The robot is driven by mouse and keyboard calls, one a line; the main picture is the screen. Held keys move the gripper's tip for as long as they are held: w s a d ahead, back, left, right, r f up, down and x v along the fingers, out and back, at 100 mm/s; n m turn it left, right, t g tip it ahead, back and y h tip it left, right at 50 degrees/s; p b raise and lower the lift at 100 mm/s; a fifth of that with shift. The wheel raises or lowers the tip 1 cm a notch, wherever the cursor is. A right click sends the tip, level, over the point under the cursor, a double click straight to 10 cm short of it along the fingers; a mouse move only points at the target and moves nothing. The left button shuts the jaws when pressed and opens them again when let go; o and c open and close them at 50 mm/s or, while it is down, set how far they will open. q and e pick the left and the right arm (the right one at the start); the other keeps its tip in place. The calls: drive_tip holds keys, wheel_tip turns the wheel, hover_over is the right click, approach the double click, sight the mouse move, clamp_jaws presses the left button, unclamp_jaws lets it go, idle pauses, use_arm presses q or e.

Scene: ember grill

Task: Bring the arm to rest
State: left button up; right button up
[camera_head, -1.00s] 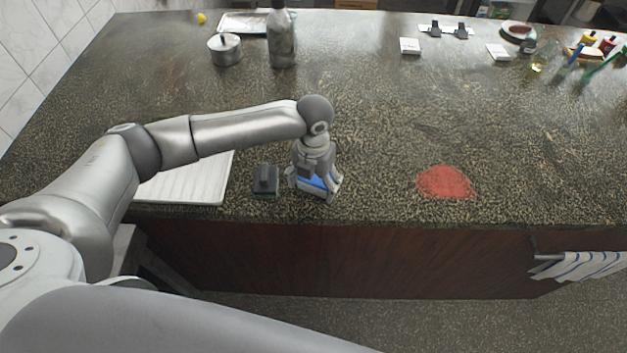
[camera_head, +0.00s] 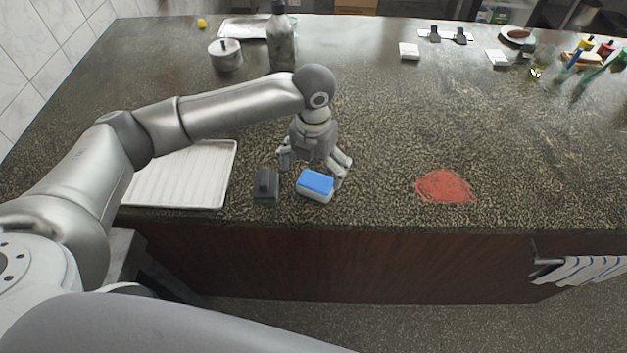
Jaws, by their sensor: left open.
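My left arm reaches in from the left over the dark speckled counter. Its gripper (camera_head: 314,170) is open and empty, pointing down just above and behind a blue and white sponge (camera_head: 315,185). The sponge lies on the counter near the front edge, apart from the fingers as far as I can tell. My right gripper is not in view.
A dark grey block with a handle (camera_head: 265,186) stands left of the sponge. A white ribbed tray (camera_head: 182,178) lies further left, partly under my arm. A red patch (camera_head: 445,187) is to the right. A bottle (camera_head: 281,38) and lidded pot (camera_head: 225,54) stand behind.

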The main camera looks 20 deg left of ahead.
use_arm(q)
wheel_tip(320, 180, up, 4)
drive_tip(key=r, duration=0.1)
drive_tip(key=s+d+f+n, duration=0.1)
drive_tip(key=d+f, duration=0.1)
drive_tip(key=s+d+f+n+h, duration=0.1)
drive_tip(key=s+d+f+n, duration=0.1)
drive_tip(key=s+d+f+n+h, duration=0.1)
drive_tip(key=s+d+f+n, duration=0.1)
drive_tip(key=d, duration=0.1)
drive_tip(key=shift+s+t, duration=0.25)
drive_tip(key=shift+t, duration=0.05)
drive_tip(key=s+d+f+n+t+h, duration=0.1)
drive_tip(key=s+d+f+n+h, duration=0.3)
drive_tip(key=n, duration=0.6)
drive_tip(key=s+a+f+n+t+y, duration=0.25)
drive_tip(key=s+a+n+y, duration=0.35)
drive_tip(key=s+a+n, duration=1.15)
wheel_tip(320, 180, down, 28)
drive_tip(key=w+d+n+g+b, duration=0.1)
drive_tip(key=w+n+g+b, duration=0.1)
drive_tip(key=w+n+b, duration=0.15)
drive_tip(key=s+a+f+b, duration=0.1)
drive_tip(key=s+f+b, duration=0.1)
drive_tip(key=s+f, duration=0.6)
drive_tip(key=s+a+f+m+g+b, duration=0.1)
drive_tip(key=s+f, duration=0.8)
drive_tip(key=f, duration=0.4)
drive_tip(key=shift+s+a+f+b, duration=0.25)
drive_tip(key=shift+a+b, duration=0.1)
